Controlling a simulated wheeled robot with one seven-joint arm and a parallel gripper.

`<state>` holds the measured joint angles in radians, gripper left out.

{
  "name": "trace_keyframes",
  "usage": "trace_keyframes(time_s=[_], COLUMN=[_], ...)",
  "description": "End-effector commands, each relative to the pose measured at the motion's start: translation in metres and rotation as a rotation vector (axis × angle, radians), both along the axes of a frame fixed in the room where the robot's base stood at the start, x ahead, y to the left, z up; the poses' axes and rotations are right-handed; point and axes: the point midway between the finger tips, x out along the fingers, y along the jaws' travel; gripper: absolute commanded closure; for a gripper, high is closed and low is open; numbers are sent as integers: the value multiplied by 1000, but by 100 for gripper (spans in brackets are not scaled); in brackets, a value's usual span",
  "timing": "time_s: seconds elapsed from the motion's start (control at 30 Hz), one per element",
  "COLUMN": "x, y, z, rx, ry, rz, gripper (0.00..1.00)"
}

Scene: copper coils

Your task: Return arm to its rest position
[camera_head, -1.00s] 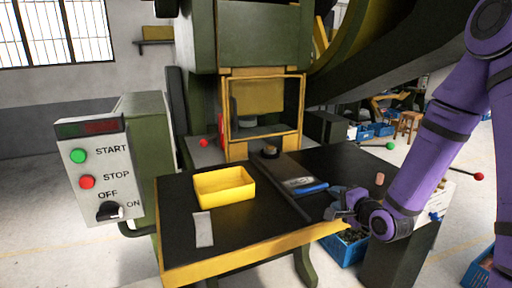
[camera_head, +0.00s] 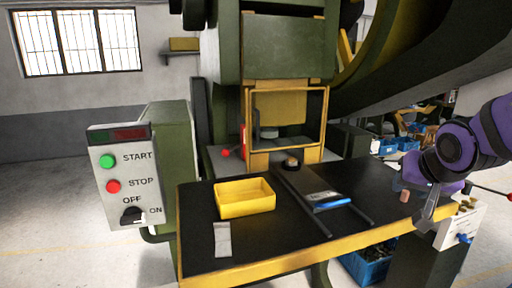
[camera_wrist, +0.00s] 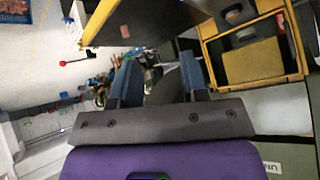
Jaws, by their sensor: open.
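My purple arm is at the right in the head view. My gripper (camera_head: 428,208) points down beside the right end of the black work table (camera_head: 200,243), clear of the tabletop items. In the wrist view my gripper (camera_wrist: 160,75) shows two dark blue fingers spread apart with nothing between them. The wrist view looks past the fingers toward the press opening and the floor, with the picture turned.
The green press has a yellow-framed opening (camera_head: 286,90). A yellow tray (camera_head: 245,205), a grey strip (camera_head: 222,240) and a blue-handled tool (camera_head: 328,204) lie on the table. A control box (camera_head: 125,175) stands left. A blue crate (camera_head: 366,268) sits below.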

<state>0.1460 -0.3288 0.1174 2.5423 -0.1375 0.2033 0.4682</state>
Motion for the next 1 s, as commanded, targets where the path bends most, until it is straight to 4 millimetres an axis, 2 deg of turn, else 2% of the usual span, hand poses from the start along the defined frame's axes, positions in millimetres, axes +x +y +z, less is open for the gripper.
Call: trace_keyframes(time_s=[0.03, 0.2, 0.4, 0.5, 0.7, 1.0], x=[-15, -67, -126, -147, -163, -163], y=[1, 5, 11, 13, 15, 15], z=[11, 35, 52, 57, 59, 59], rx=[-23, -82, -114, -117, -119, -119], ry=[16, 114, 212, 245, 272, 273], rz=[21, 108, 231, 280, 323, 322], gripper=[59, 59, 59, 59, 59, 59])
